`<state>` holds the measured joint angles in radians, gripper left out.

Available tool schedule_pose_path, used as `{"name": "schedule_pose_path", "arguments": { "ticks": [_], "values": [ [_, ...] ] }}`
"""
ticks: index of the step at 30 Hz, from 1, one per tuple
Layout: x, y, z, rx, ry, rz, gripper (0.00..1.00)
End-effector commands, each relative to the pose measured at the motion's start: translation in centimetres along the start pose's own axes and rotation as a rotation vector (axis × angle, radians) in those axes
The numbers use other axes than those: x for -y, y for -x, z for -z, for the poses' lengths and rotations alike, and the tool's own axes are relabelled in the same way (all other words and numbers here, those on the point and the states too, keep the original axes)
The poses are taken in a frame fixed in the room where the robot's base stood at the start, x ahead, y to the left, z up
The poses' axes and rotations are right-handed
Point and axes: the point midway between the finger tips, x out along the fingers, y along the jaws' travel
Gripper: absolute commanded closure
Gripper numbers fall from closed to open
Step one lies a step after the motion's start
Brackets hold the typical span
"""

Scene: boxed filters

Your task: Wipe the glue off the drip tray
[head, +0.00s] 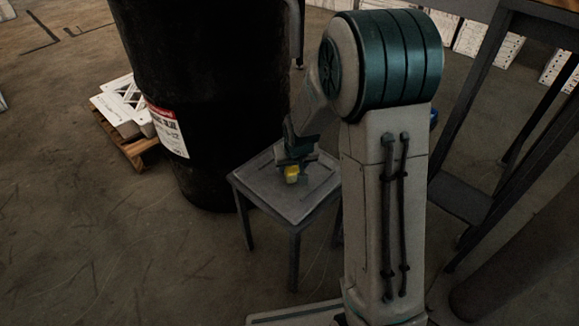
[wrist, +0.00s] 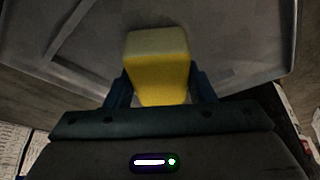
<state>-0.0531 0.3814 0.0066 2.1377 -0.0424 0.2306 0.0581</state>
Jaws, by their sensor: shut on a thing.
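My gripper (head: 293,165) is shut on a yellow sponge (head: 292,175) over a small grey table-like stand with a raised rim, the drip tray (head: 262,190). In the wrist view the yellow sponge (wrist: 158,62) sits between the two blue fingers of my gripper (wrist: 160,88), with a paler band at its far end. The grey tray surface (wrist: 225,35) lies beyond and beneath it. I cannot tell whether the sponge touches the tray. No glue can be made out clearly on the visible surface; my gripper and arm hide part of the tray.
A large black drum (head: 215,90) with a red and white label stands directly behind and left of the tray. White items lie on a wooden pallet (head: 125,140) further left. A dark metal frame (head: 470,185) stands at the right. The floor at front left is clear.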

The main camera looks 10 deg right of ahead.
Motion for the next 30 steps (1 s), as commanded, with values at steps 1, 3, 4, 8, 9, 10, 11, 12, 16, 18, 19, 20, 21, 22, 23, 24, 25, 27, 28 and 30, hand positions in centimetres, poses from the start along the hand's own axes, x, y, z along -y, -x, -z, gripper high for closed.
{"name": "schedule_pose_path", "arguments": {
  "ticks": [1, 3, 4, 8, 9, 10, 11, 12, 16, 18, 19, 20, 21, 22, 23, 24, 25, 27, 28, 30],
  "values": [
    [-0.2, -0.1, 0.1, 0.0, -0.001, 0.0, 0.76],
    [-0.7, -0.2, 0.4, 0.0, -0.003, -0.001, 0.76],
    [-0.9, -0.3, 0.5, 0.0, -0.004, -0.001, 0.76],
    [-1.9, -0.6, 1.1, 0.0, -0.003, -0.001, 0.76],
    [-2.2, -0.7, 1.2, 0.0, -0.003, -0.001, 0.76],
    [-2.4, -0.8, 1.3, 0.0, -0.003, -0.001, 0.76],
    [-2.5, -0.8, 1.4, 0.0, -0.002, -0.001, 0.76],
    [-2.7, -0.9, 1.6, -0.001, -0.002, 0.0, 0.76],
    [-3.0, -0.9, 1.7, -0.001, -0.002, 0.0, 0.76],
    [-3.0, -0.8, 1.6, 0.0, -0.002, 0.0, 0.76],
    [-3.0, -0.8, 1.6, 0.0, -0.001, 0.0, 0.76],
    [-2.9, -0.8, 1.5, 0.0, -0.001, 0.0, 0.76],
    [-2.7, -0.8, 1.4, 0.0, 0.0, 0.0, 0.76],
    [-2.5, -0.8, 1.3, 0.0, 0.002, 0.0, 0.76],
    [-2.2, -0.8, 1.1, 0.0, 0.002, 0.0, 0.76],
    [-1.9, -0.7, 0.9, 0.0, 0.003, 0.0, 0.76],
    [-1.7, -0.7, 0.8, 0.0, 0.003, 0.0, 0.76],
    [-1.1, -0.6, 0.4, 0.0, 0.003, 0.001, 0.76],
    [-0.9, -0.6, 0.3, 0.001, 0.004, 0.001, 0.76],
    [-0.5, -0.5, 0.0, 0.001, 0.003, 0.001, 0.76]
  ]
}}
